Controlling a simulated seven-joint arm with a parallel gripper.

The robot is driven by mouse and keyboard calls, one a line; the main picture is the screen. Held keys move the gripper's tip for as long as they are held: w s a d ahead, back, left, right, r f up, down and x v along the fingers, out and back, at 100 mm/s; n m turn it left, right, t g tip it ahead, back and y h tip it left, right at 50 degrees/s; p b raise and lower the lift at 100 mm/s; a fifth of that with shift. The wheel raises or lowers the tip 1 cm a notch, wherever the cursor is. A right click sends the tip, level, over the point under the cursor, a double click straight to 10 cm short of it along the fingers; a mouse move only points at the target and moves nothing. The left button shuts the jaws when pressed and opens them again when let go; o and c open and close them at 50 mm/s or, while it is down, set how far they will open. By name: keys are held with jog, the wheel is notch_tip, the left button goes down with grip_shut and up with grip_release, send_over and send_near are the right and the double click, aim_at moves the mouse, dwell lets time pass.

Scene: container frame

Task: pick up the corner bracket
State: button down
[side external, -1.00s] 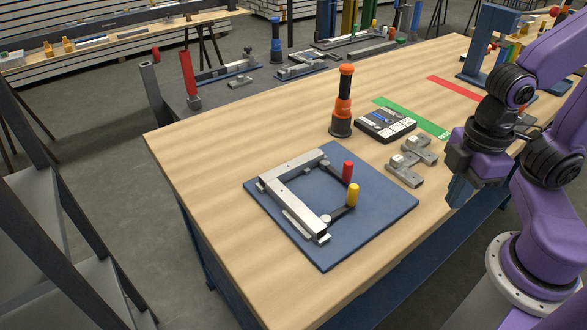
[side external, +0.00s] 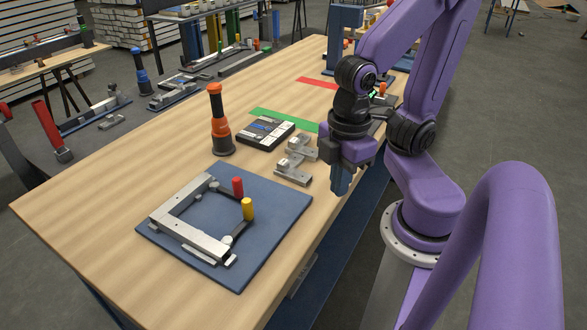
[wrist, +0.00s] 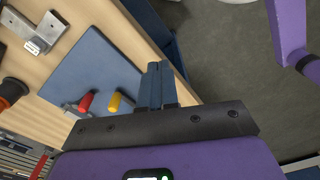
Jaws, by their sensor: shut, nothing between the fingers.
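Grey metal bracket pieces (side external: 294,170) lie on the wooden table beside the blue plate; I cannot tell for sure where one piece ends and another begins. In the wrist view a grey bracket with a small pale label (wrist: 45,32) shows at the upper left. My gripper (side external: 341,188) is shut and empty, pointing down near the table's right edge. It is to the right of the bracket pieces and apart from them. Its closed blue fingers also show in the wrist view (wrist: 158,70), with no bracket between them.
A blue plate (side external: 265,205) carries a metal frame (side external: 195,236) and clamps with red (side external: 237,187) and yellow (side external: 247,209) handles. An orange and black tool (side external: 219,128) stands upright behind. A black box (side external: 266,133) lies near the green strip (side external: 284,119). The left tabletop is clear.

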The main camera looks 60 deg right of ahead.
jog(key=c, duration=0.8)
grip_release()
jog(key=shift+o, duration=0.2)
jog(key=w+d+r+n, duration=0.1)
jog(key=w+d+r, duration=0.1)
jog(key=w, duration=0.5)
jog(key=w+d+r+n, duration=0.1)
jog(key=w+d+n, duration=0.15)
jog(key=w, duration=0.45)
jog(key=n, duration=0.2)
send_over(285, 160)
jog(key=shift+m, duration=0.25)
jog(key=f, duration=0.9)
jog(key=shift+d, duration=0.25)
jog(key=shift+a+f, duration=0.15)
jog(key=shift+f, duration=3)
